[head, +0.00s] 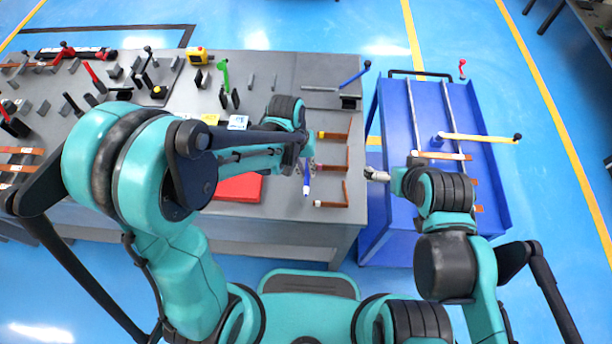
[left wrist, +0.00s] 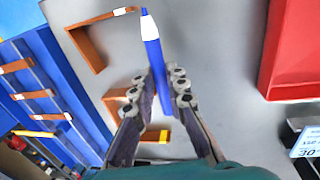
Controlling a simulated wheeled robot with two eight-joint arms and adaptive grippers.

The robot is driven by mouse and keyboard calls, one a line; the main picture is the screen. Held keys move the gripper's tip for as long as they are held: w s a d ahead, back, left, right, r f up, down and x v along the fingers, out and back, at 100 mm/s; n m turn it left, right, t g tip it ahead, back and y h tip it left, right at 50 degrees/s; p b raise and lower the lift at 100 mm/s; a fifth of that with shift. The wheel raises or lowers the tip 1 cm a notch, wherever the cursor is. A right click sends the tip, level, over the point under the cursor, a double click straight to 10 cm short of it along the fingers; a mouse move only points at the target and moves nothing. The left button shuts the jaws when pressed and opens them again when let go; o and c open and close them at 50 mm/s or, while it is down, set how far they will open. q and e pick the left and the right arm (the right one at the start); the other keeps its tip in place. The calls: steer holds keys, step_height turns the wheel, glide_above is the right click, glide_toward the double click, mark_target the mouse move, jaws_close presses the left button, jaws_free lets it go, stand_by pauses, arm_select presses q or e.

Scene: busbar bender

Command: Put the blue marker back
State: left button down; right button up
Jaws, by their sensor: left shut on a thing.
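The blue marker (left wrist: 152,55), with a white band near its tip, stands out between the fingers of my left gripper (left wrist: 158,100) in the left wrist view. My left gripper is shut on it. In the head view the marker (head: 307,180) shows below my left gripper (head: 304,164), over the grey bench near the bent copper bars; I cannot tell whether its tip touches the bench. My right gripper (head: 374,175) is over the gap between bench and blue cart, and its fingers are too small to read.
Bent copper bars (head: 335,167) lie right of the marker. A red tray (head: 238,188) lies to its left, partly behind my left arm. The grey bench (head: 290,65) carries several levers and tools. A blue cart (head: 398,215) with rails and a yellow bar (head: 480,138) stands at the right.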

mark_target(306, 176)
arm_select(q)
step_height(306, 176, down, 4)
steer(key=shift+f+b, duration=0.1)
steer(key=shift+b, duration=0.65)
steer(key=c, duration=1.5)
jaws_free()
steer(key=shift+c, duration=0.2)
